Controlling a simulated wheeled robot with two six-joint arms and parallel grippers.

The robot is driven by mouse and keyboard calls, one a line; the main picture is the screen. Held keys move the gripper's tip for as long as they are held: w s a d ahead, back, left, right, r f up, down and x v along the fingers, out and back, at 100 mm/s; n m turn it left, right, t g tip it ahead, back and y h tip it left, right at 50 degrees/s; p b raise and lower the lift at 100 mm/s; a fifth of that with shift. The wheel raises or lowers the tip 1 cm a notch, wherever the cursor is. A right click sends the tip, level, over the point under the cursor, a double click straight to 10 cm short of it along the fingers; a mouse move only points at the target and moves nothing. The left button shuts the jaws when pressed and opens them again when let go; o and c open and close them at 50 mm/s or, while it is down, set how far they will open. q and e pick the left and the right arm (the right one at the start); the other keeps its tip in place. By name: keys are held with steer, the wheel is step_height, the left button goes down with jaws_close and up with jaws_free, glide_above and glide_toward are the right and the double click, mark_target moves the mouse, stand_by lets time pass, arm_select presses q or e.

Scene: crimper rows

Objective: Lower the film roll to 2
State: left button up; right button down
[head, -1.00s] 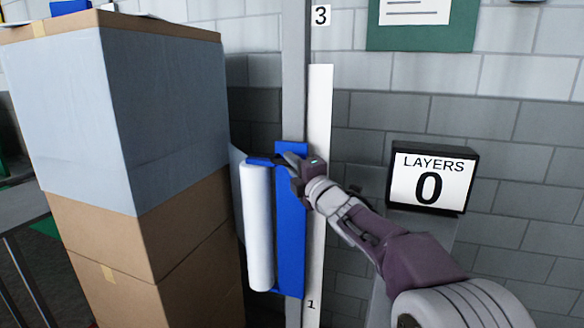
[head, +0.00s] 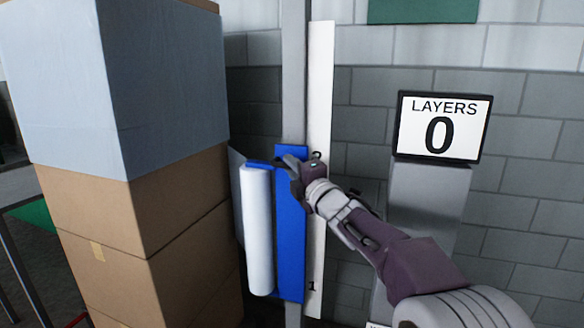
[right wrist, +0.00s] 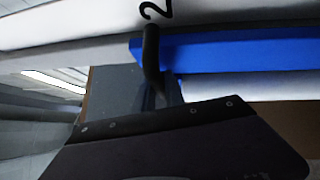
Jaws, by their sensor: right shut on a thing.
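The white film roll (head: 258,230) stands upright on a blue carriage (head: 290,245) on a grey mast (head: 294,70). A white scale strip (head: 319,90) runs beside the mast, with a 1 near the carriage's lower end. My right gripper (head: 287,165) is shut at the carriage's top, apparently on its dark handle, which shows in the right wrist view (right wrist: 152,60). There a 2 (right wrist: 156,10) on the strip lies close to the handle; in the head view the gripper partly covers that mark. My left gripper is out of view.
A tall stack of cardboard boxes (head: 140,215) stands left of the roll, its upper part covered in pale film (head: 110,85). A sheet of film reaches from the roll toward it. A sign (head: 442,128) reading LAYERS 0 stands on a grey post at right.

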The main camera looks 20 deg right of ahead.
steer(key=c, duration=1.4)
jaws_free()
steer(key=shift+a, duration=0.1)
steer(key=v, duration=0.9)
